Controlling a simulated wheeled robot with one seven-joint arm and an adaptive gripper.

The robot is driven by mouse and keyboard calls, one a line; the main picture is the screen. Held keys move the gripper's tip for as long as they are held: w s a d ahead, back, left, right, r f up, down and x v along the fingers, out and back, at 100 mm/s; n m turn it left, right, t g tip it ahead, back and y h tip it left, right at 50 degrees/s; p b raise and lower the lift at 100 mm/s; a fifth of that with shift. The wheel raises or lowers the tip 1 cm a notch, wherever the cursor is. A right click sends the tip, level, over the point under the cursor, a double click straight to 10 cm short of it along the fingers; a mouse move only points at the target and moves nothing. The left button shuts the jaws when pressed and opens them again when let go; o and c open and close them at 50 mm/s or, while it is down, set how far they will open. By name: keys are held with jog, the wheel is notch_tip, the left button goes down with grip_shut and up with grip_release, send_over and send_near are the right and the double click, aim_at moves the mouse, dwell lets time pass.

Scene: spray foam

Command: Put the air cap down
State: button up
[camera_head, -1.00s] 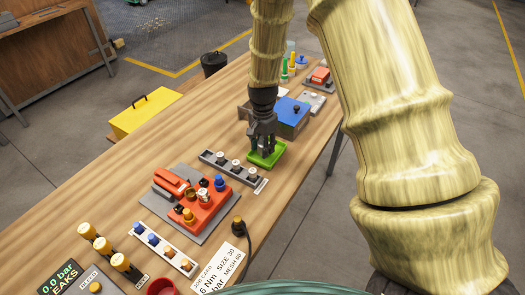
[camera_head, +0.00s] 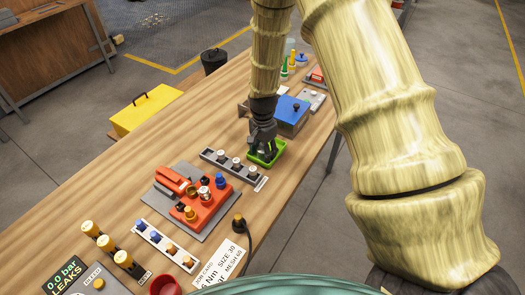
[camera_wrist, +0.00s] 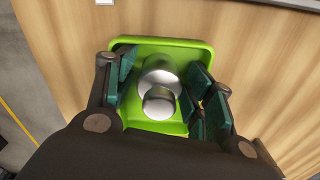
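The air cap appears to be the silver, rounded metal piece (camera_wrist: 160,92) in the wrist view, with a wider part and a narrower cylinder. It is inside the small green tray (camera_wrist: 150,43), which also shows in the head view (camera_head: 279,152). My gripper (camera_wrist: 163,85) reaches down into the tray, its dark green finger pads spread on both sides of the silver piece. Green tray floor shows between the pads and the metal, so the fingers look open. In the head view my gripper (camera_head: 263,142) hides most of the tray's inside.
A grey rack of several silver parts (camera_head: 235,167) stands just in front of the tray. A blue box (camera_head: 292,115) is close behind it. A red fixture (camera_head: 205,203) on a grey plate lies nearer. Bare wooden table (camera_head: 150,165) is at left.

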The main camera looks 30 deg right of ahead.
jog(key=shift+r, duration=0.1)
dwell(0.3)
jog(key=shift+r+b, duration=1.7)
jog(key=shift+r, duration=4.35)
